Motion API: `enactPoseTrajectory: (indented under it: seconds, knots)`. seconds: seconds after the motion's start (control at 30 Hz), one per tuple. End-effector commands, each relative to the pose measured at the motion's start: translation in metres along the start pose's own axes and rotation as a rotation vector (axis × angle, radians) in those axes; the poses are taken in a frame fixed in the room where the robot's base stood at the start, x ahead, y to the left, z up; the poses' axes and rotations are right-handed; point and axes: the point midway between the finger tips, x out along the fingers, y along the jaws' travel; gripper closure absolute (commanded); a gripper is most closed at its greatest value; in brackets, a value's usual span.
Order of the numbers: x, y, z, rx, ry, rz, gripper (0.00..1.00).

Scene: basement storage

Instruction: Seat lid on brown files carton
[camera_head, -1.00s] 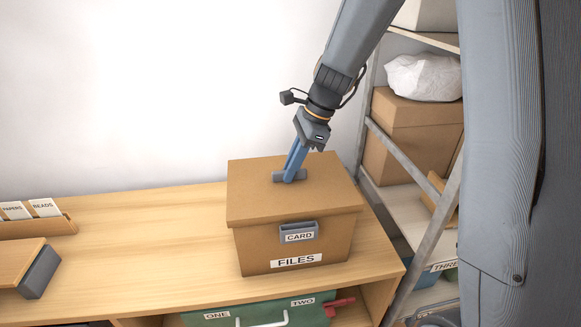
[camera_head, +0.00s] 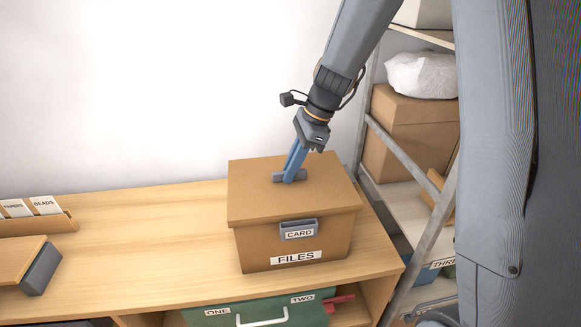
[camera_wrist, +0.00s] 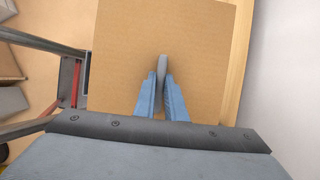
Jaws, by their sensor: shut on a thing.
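The brown files carton (camera_head: 330,244) stands on the wooden bench top, with a FILES label and a grey CARD holder on its front. Its brown lid (camera_head: 250,200) lies over the carton's top and looks about level; whether it is fully down all round I cannot tell. My gripper (camera_head: 289,177) is shut on the grey handle in the middle of the lid. In the wrist view, the blue fingers (camera_wrist: 162,97) pinch the handle (camera_wrist: 162,66) above the flat lid (camera_wrist: 205,45). The carton's body is hidden below the lid there.
The wooden bench (camera_head: 150,225) has free room left of the carton. A card tray (camera_head: 40,224) and a wooden piece with a grey end (camera_head: 40,268) are at the far left. A metal shelf rack (camera_head: 432,205) stands close at right. A green drawer (camera_head: 230,318) is below.

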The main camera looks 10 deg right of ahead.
Motion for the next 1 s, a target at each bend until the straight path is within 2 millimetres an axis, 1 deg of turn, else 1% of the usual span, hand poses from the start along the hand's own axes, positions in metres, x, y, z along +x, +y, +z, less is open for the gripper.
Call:
enactPoseTrajectory:
  seconds: [0.37,0.4,0.5,0.83,1.0]
  knots:
    - [0.0008,0.0002,-0.0002,0.000,0.000,0.000,1.00]
    - [0.0007,0.0002,-0.0002,0.000,0.000,0.000,0.83]
    - [0.0007,0.0002,-0.0002,0.000,0.000,0.000,0.68]
    - [-0.0005,0.0003,0.0003,0.000,0.000,0.000,0.68]
    - [-0.0085,0.0006,0.0036,0.000,0.000,0.000,0.68]
